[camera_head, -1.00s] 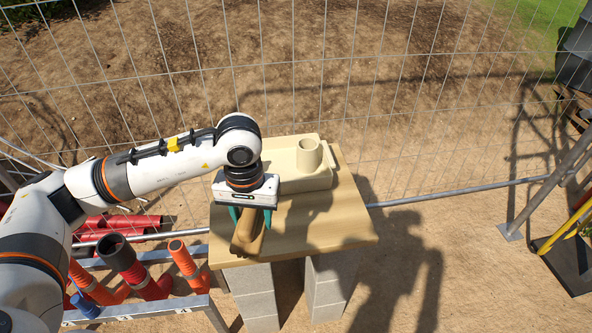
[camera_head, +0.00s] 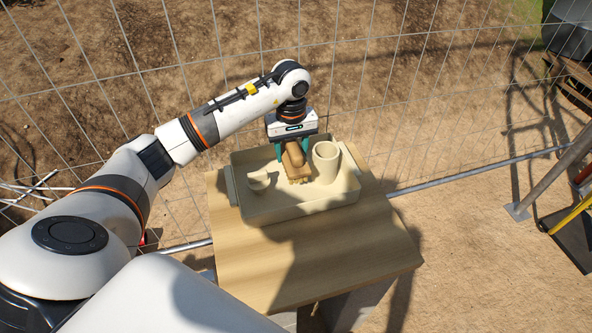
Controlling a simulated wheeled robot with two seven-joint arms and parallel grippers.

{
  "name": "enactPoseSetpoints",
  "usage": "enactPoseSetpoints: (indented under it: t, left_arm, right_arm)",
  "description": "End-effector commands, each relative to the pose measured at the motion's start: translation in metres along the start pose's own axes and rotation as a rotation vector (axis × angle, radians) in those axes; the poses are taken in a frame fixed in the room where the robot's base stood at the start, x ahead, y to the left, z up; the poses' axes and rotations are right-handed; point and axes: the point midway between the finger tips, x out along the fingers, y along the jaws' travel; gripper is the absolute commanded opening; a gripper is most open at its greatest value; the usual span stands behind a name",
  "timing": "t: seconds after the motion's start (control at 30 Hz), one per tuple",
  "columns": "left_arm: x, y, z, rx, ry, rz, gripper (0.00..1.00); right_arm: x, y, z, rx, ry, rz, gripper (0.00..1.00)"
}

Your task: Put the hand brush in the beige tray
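The hand brush (camera_head: 295,160) has a brown wooden body with pale bristles at its lower end. My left gripper (camera_head: 292,152) is over the beige tray, its teal fingers on either side of the brush, and appears shut on it. The beige tray (camera_head: 290,212) sits on the wooden table. The brush is over the inside of the tray, between a beige cup and a smaller beige piece. Whether the bristles touch the tray floor I cannot tell. My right gripper is not in view.
A beige cup (camera_head: 326,162) stands in the tray at the right, and a small beige cup-like piece (camera_head: 259,181) is at the left. The front of the wooden table (camera_head: 310,260) is bare. A wire fence (camera_head: 400,90) runs close behind the table.

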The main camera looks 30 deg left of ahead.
Motion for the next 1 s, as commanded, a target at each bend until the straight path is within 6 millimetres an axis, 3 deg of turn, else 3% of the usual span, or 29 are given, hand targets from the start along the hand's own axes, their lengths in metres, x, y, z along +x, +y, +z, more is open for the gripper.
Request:
enactPoseSetpoints:
  t: [0.1,0.37,0.53,0.9,0.93,1.0]
  left_arm:
    - [0.021,0.0,-0.001,0.001,0.003,0.001,0.29]
    - [0.043,0.0,-0.001,0.002,0.002,0.0,0.29]
    - [0.067,0.0,-0.001,0.002,0.002,0.0,0.29]
    - [0.074,0.0,0.0,0.003,-0.002,-0.001,0.29]
    - [0.074,0.0,0.0,0.003,-0.001,0.0,0.52]
    - [0.073,0.0,0.0,0.003,-0.001,0.0,0.64]
  right_arm:
    - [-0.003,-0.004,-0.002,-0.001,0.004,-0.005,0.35]
    - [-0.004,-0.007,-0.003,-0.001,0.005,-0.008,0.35]
    - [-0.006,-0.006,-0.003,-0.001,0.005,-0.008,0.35]
    - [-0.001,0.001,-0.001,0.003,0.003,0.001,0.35]
    - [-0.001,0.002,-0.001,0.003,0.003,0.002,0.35]
    - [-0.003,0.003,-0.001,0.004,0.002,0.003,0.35]
